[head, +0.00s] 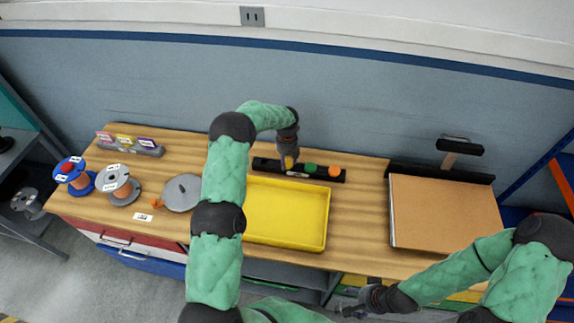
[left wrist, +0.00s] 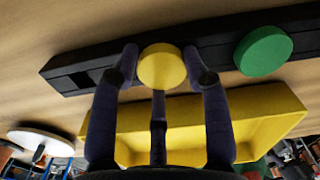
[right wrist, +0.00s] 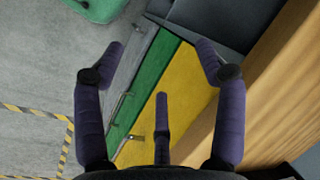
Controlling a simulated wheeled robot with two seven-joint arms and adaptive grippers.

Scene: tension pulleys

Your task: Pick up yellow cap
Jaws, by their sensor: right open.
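The yellow cap (head: 289,162) is a round disc at the long black holder (head: 264,164) behind the yellow tray. In the left wrist view the cap (left wrist: 161,66) sits between the fingertips of my left gripper (left wrist: 162,66), which touch its two sides. My left gripper (head: 289,158) points down at the holder, shut on the cap. I cannot tell whether the cap is clear of the holder. A green cap (head: 310,168) and an orange cap (head: 334,171) sit to its right. My right gripper (right wrist: 158,58) is open and empty, in front of the table's front edge.
The yellow tray (head: 325,215) lies empty in front of the holder. Spools (head: 120,184) and a grey disc (head: 182,193) stand at left. A brown board (head: 440,210) lies at right. Drawers (right wrist: 160,80) are below the right gripper.

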